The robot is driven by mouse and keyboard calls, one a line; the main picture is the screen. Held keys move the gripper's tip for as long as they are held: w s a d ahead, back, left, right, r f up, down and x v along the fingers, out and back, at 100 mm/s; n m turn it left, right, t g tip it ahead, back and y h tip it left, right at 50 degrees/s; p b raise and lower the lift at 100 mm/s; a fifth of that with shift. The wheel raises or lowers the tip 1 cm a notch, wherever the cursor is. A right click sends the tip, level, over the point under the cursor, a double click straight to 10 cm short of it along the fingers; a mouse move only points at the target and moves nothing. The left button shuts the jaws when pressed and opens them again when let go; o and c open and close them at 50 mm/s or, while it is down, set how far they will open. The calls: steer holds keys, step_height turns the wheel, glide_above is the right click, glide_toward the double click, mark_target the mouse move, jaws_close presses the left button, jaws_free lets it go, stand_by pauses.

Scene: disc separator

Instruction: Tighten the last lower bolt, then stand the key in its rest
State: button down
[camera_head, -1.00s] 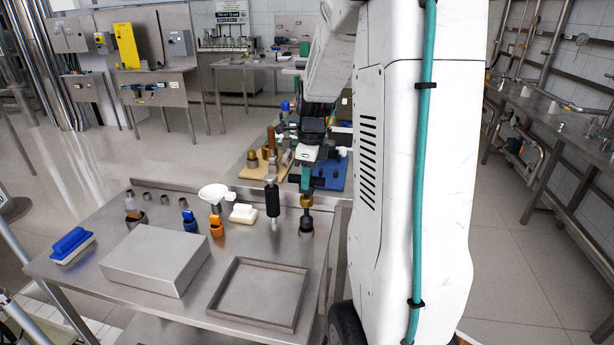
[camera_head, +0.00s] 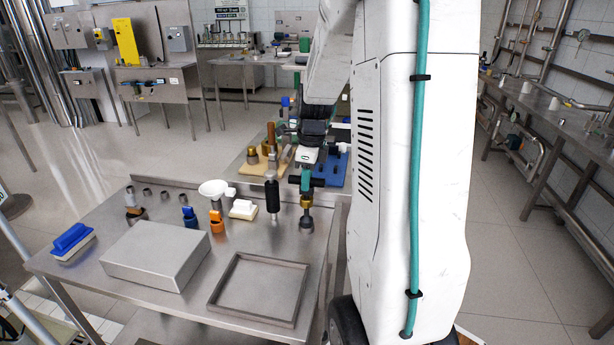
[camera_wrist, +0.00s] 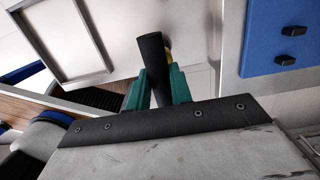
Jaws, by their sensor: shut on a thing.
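My gripper (camera_head: 306,180) is shut on the key (camera_head: 306,200), which has a black crosswise handle and a brass-coloured collar. In the head view the key is upright over the right part of the steel table, its lower end at a grey round fitting (camera_head: 306,223) that may be its rest. I cannot tell whether it is seated there. In the wrist view the green fingers (camera_wrist: 158,88) close around the black handle (camera_wrist: 152,60), with a little yellow behind it. I cannot make out the lower bolt in either view.
A black-handled tool (camera_head: 272,195) stands just left of the key. A shallow tray (camera_head: 258,318) and a steel box (camera_head: 157,255) are nearer. A white funnel (camera_head: 214,188), a blue brush (camera_head: 72,241) and small parts stand left. A blue mat (camera_wrist: 290,35) lies on a farther surface.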

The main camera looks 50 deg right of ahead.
steer(key=shift+f, duration=0.1)
steer(key=shift+f, duration=0.75)
steer(key=c, duration=1.2)
jaws_free()
steer(key=shift+o, duration=0.2)
steer(key=r, duration=0.7)
steer(key=shift+s+d+r, duration=0.15)
steer(key=shift+s+d, duration=0.05)
steer(key=shift+r, duration=2.2)
